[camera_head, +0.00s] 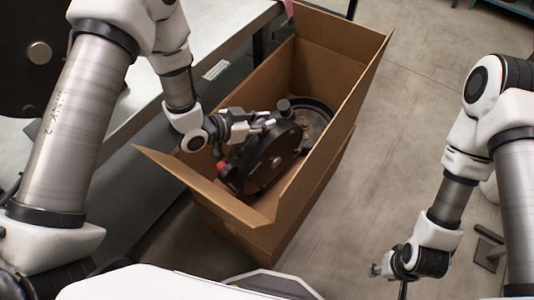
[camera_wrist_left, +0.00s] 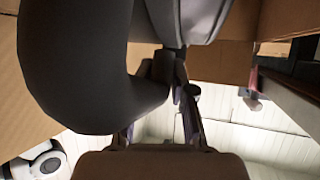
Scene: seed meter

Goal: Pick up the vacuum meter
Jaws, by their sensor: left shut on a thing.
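A black disc-shaped vacuum meter (camera_head: 262,162) stands on edge, tilted, inside the open cardboard box in the head view. My left gripper (camera_head: 268,122) reaches over the box's left wall and is shut on the upper part of the meter. In the left wrist view the dark rounded meter body (camera_wrist_left: 85,60) fills the upper left, and the gripper fingers (camera_wrist_left: 180,95) close at its edge. The exact gripped part is partly hidden. A second round dark part (camera_head: 316,122) lies behind the meter in the box. My right gripper (camera_head: 393,270) hangs at the lower right, away from the box; its fingers are unclear.
The cardboard box (camera_head: 345,128) has raised walls and flaps spread outward. A grey metal table (camera_head: 150,120) stands along its left side. Another large black disc (camera_head: 35,50) is at the upper left.

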